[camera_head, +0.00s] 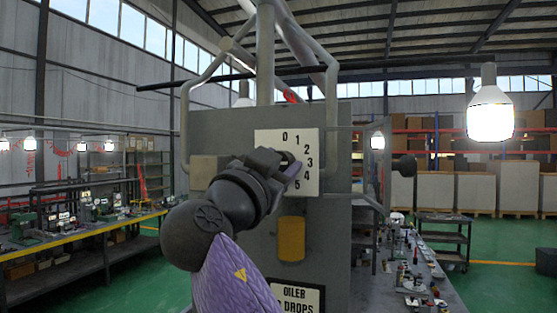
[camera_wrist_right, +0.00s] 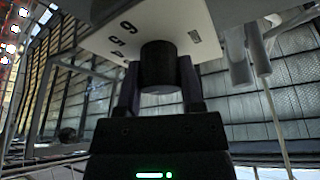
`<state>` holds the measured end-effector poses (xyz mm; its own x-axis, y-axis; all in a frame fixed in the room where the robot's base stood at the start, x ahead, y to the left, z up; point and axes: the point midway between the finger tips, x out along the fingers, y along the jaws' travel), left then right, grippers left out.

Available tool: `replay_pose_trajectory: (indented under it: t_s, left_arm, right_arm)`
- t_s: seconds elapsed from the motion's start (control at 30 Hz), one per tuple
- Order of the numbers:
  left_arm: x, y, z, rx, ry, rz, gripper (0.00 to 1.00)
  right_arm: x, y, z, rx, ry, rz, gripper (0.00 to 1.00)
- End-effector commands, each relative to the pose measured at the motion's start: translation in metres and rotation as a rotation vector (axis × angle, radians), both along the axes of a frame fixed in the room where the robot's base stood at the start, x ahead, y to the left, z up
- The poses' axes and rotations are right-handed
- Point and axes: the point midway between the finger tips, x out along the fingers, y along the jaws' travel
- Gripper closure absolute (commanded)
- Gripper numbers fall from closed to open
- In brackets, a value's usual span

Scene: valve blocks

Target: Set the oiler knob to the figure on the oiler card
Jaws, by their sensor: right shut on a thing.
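The oiler's white dial plate (camera_head: 308,137) is on the grey block in the head view, with figures 0 to 5 showing around its right side. My right gripper (camera_head: 283,163) is in front of the dial and covers most of the knob. In the right wrist view the black round knob (camera_wrist_right: 159,66) sits between the two fingers of my right gripper (camera_wrist_right: 158,88), which is shut on it. Which figure the knob points to cannot be told. The oiler card (camera_head: 297,295) is low on the block; it reads OILER and DROPS, and its figure is hidden by my right arm.
An amber cylinder (camera_head: 291,239) is on the block below the dial. Grey pipes (camera_head: 265,55) rise above the block and bend down its sides. Workbenches (camera_head: 85,250) stand to the left and behind right.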

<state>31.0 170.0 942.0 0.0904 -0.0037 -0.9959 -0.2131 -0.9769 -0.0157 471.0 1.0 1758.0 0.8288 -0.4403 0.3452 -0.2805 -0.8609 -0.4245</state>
Motion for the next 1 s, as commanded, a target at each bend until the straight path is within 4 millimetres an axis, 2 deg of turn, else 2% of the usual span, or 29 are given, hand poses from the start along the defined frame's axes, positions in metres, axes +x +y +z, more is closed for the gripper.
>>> replay_pose_trajectory:
  t_s: [0.6, 0.63, 0.7, 0.77, 1.0]
  left_arm:
    - [0.0000, 0.0000, 0.0020, 0.000, 0.000, 0.001, 0.45]
    - [0.0000, 0.0000, 0.0020, 0.000, 0.000, 0.001, 0.45]
    - [0.0001, -0.0002, 0.0020, 0.000, 0.000, 0.001, 0.45]
    - [0.0001, -0.0002, 0.0020, 0.000, 0.000, 0.001, 0.45]
    - [0.0001, -0.0002, 0.0020, 0.000, 0.000, 0.000, 0.45]
  right_arm:
    - [-0.0004, -0.0001, 0.0007, 0.032, -0.012, -0.001, 1.00]
    - [-0.0004, -0.0001, 0.0007, 0.032, -0.012, -0.001, 0.44]
    - [-0.0004, -0.0001, 0.0007, 0.032, -0.013, 0.000, 0.30]
    - [-0.0004, -0.0001, 0.0007, 0.032, -0.013, 0.000, 0.17]
    - [-0.0003, 0.0000, 0.0005, 0.031, -0.011, 0.000, 0.15]
